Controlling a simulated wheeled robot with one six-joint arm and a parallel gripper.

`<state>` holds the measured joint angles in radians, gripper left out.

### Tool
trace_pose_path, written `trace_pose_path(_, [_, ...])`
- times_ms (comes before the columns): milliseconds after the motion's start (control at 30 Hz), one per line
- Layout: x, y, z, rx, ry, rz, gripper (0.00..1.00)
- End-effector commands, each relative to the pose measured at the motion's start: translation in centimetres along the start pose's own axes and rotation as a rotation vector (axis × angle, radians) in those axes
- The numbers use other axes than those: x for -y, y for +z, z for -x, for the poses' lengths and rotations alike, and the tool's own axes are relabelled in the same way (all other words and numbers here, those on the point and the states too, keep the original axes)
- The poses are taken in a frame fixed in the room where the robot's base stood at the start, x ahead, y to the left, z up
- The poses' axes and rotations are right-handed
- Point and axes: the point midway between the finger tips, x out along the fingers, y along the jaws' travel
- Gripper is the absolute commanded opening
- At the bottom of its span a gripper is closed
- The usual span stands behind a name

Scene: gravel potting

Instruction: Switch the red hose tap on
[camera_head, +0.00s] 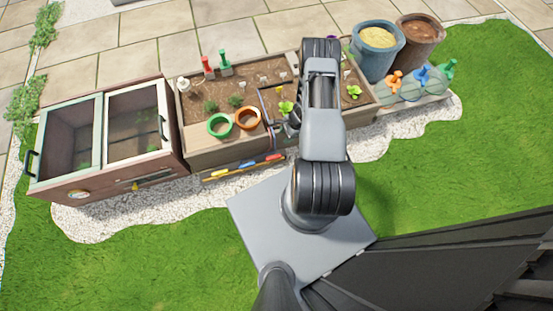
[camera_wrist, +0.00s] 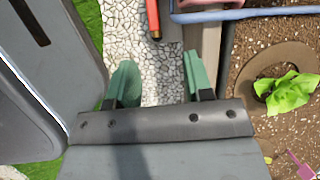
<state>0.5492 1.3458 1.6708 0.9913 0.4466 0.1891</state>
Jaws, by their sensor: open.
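The red hose tap (camera_head: 274,157) shows as a short red bar, the rightmost of three coloured bars on a rail along the planter's front edge. In the wrist view a red bar with a brass-coloured end (camera_wrist: 153,18), apparently this tap, lies over white gravel at the top. My gripper (camera_wrist: 157,80) has green fingers spread apart with only gravel visible between them. The bar is beyond the fingertips in the picture, roughly in line with the gap, and appears not to be touched. In the head view my arm hides most of the gripper.
A yellow bar (camera_head: 220,172) and a blue bar (camera_head: 247,166) sit left of the red one. The planter's wooden edge (camera_wrist: 209,40) runs close beside my right finger. A leafy seedling (camera_wrist: 292,93) grows in the soil there. A cold frame (camera_head: 100,178) stands left.

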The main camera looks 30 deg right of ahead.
Motion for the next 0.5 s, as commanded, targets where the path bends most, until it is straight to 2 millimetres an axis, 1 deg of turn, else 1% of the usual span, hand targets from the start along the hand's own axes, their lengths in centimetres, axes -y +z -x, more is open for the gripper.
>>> trace_pose_path(33, [-0.6,-0.7,-1.5,0.001,0.004,-0.025,0.47])
trace_pose_path(133, [-1.3,-1.3,-3.0,0.001,0.007,-0.057,0.47])
trace_pose_path(367, [-1.7,-1.6,-6.7,0.002,0.01,-0.068,0.47])
trace_pose_path(500, [-1.8,-1.5,-9.6,0.002,0.011,-0.068,0.47])
